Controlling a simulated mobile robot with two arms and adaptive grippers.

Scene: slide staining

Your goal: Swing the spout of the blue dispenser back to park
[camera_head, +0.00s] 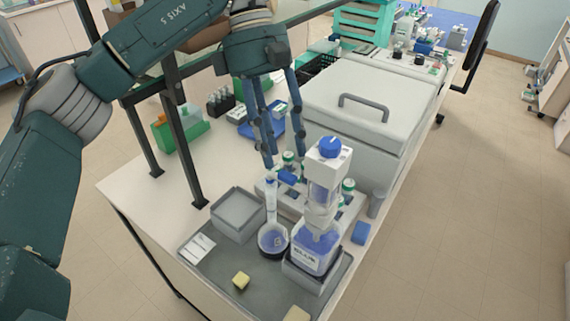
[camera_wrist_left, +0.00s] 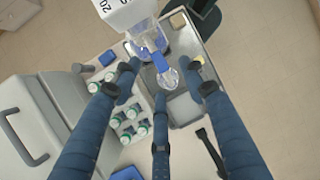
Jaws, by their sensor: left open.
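The dispenser (camera_head: 324,190) stands at the tray's right side, with a blue knob on top and a bottle of blue liquid below. Its spout (camera_head: 288,177) points left, and a clear nozzle hangs from it over a small round dark-rimmed dish (camera_head: 273,240). My left gripper (camera_head: 285,162) comes down from above, fingers open, with its tips close to the spout. In the left wrist view the blue spout (camera_wrist_left: 158,57) shows between the spread fingertips (camera_wrist_left: 163,78); whether a finger touches it I cannot tell. My right gripper is not in view.
A grey tray (camera_head: 215,275) holds the dispenser, a grey box (camera_head: 238,215) and yellow blocks. A rack of green-capped bottles (camera_head: 350,206) stands behind the dispenser. A large lidded white box (camera_head: 365,110) is behind that. A blue block (camera_head: 361,232) lies at the right.

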